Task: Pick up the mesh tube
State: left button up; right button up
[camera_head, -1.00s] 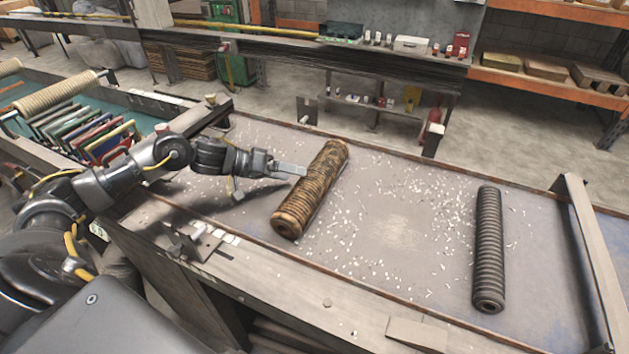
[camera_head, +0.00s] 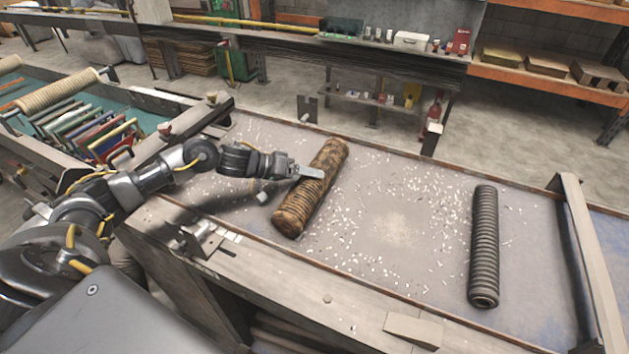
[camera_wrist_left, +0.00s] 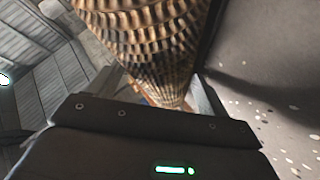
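A brown, ribbed, mesh-textured tube (camera_head: 322,170) lies slanted on the workbench, its near end toward the front left. It fills the upper middle of the left wrist view (camera_wrist_left: 150,40). My left gripper (camera_head: 290,186) is at the tube's left side, with its fingers spread apart. In the head view, one finger reaches over the tube's middle and the other is beside it on the left. In the wrist view the tube shows between the fingers; whether they touch it is unclear. My right gripper is not in view.
A dark grey ribbed tube (camera_head: 484,245) lies farther right on the bench (camera_head: 400,275). White chips are scattered between the tubes. A raised bar (camera_head: 590,262) crosses the bench's right end. A rack of coloured plates (camera_head: 90,130) stands at left.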

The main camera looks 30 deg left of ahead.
pick_arm(q)
jog(key=c, duration=0.5)
jog(key=shift+o, duration=0.2)
jog(key=shift+r, duration=0.1)
notch_tip(320, 180, up, 9)
jog(key=shift+r+b, duration=0.1)
jog(key=shift+b, duration=0.5)
jog(key=c, duration=0.5)
jog(key=shift+r, duration=0.35)
